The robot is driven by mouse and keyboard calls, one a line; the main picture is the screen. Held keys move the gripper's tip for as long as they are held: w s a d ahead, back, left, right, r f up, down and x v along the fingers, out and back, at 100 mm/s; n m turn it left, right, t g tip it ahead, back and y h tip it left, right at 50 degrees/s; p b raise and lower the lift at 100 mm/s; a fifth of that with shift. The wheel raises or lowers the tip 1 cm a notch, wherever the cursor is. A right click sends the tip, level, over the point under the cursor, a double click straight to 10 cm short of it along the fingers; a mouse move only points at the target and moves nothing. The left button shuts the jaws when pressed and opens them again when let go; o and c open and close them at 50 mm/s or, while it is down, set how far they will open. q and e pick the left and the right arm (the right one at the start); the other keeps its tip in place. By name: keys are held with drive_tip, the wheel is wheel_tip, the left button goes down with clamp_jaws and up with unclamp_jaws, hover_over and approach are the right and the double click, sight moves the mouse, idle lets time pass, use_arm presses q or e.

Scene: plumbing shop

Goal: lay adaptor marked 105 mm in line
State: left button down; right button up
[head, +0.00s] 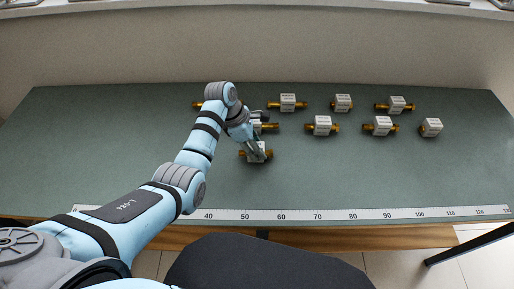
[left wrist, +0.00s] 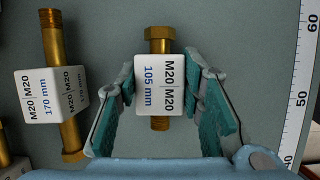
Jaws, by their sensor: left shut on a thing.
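The adaptor marked 105 mm (left wrist: 159,86) is a white block with brass ends, labelled M20 on both sides, in the middle of the left wrist view. In the head view the same adaptor (head: 257,153) is the one nearest the front, partly hidden by my gripper. My left gripper (left wrist: 159,84) has one finger on each side of the white block and is shut on it. In the head view the left gripper (head: 256,149) points down at the bench. I cannot tell whether the adaptor touches the bench. My right gripper is not in view.
An adaptor marked 170 mm (left wrist: 50,92) lies close to the left in the wrist view. Several more adaptors, such as these two (head: 322,125) (head: 381,125), lie in rows behind and to the right. A white ruler (head: 300,214) runs along the front edge. The bench (head: 370,175) between is clear.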

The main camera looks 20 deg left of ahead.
use_arm(q)
drive_tip(key=c, duration=1.1)
unclamp_jaws()
drive_tip(key=shift+w+f, duration=0.1)
drive_tip(key=shift+w, duration=0.1)
drive_tip(key=shift+s+r, duration=0.1)
drive_tip(key=shift+r, duration=0.2)
drive_tip(key=p+v, duration=0.2)
drive_tip(key=v, duration=0.9)
drive_tip(key=shift+a+r, duration=0.3)
